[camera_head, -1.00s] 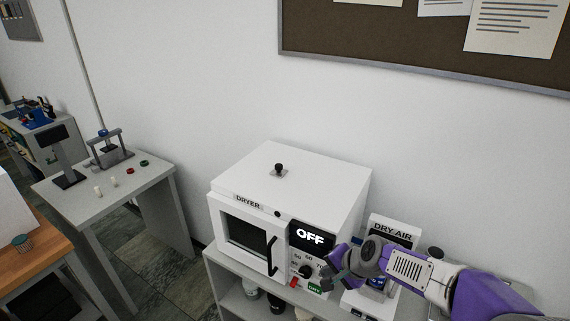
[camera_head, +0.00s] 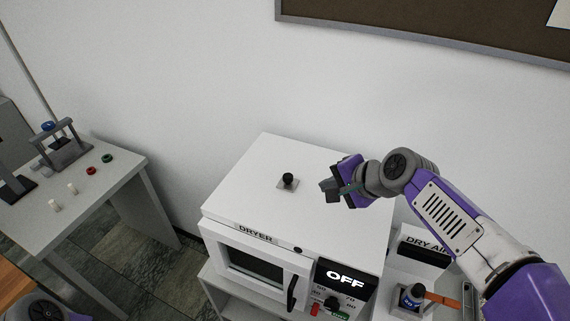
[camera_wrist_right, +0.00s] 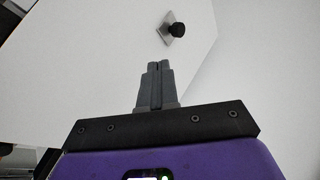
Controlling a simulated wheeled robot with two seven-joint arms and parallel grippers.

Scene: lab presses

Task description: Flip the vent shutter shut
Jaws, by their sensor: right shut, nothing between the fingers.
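The vent shutter on the dryer's top is a small grey plate with a black round knob (camera_head: 288,179). The knob also shows in the right wrist view (camera_wrist_right: 176,29), beyond my fingertips. The white dryer (camera_head: 240,195) has a closed front door and a display reading OFF. My right gripper (camera_head: 328,188) is shut and empty above the dryer's top, to the right of the knob and apart from it. Its closed fingers (camera_wrist_right: 154,68) point toward the plate in the wrist view. A purple and grey part of my left arm shows at the bottom left; its gripper is out of view.
A grey table (camera_head: 110,190) at left holds a small press (camera_head: 62,148) and several small parts. The wall is close behind the dryer.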

